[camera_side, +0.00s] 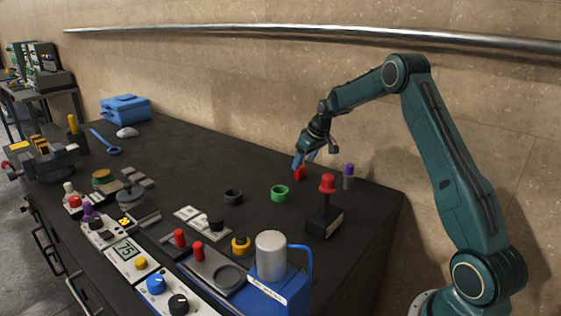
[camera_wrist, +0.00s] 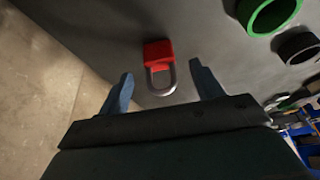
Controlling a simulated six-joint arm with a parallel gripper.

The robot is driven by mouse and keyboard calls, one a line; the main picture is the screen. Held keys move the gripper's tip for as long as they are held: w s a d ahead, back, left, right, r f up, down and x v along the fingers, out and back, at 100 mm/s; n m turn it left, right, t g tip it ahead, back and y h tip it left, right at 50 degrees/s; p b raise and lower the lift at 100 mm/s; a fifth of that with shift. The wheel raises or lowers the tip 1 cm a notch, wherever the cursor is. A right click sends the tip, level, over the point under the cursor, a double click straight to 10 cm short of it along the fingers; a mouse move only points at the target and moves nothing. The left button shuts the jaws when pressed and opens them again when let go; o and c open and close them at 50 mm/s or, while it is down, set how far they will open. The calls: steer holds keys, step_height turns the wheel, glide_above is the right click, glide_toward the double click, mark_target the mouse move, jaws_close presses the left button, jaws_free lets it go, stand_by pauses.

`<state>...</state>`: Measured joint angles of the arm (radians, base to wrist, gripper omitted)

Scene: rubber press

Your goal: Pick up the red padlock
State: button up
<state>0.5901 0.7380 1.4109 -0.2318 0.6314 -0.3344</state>
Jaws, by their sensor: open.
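The red padlock (camera_wrist: 158,54) lies on the dark tabletop in the wrist view, with its grey shackle pointing toward my gripper. My gripper (camera_wrist: 158,83) is open, its two blue fingers apart with the shackle end between or just beyond their tips. Nothing is held. In the side view the padlock (camera_side: 300,173) is a small red block near the table's back edge, right beside the fingertips of my gripper (camera_side: 301,162), which partly cover it. The exact height gap between fingers and padlock cannot be told.
A green ring (camera_side: 280,193) and a black ring (camera_side: 233,197) lie nearby. A purple-topped cylinder (camera_side: 348,177) and a red-knobbed stand (camera_side: 326,205) are to the right. The tiled wall (camera_side: 250,90) is close behind. Free tabletop lies to the padlock's left.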

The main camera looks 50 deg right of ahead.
mark_target(301, 167)
steer(key=shift+x, duration=2.35)
steer(key=shift+c, duration=0.4)
steer(key=c, duration=1)
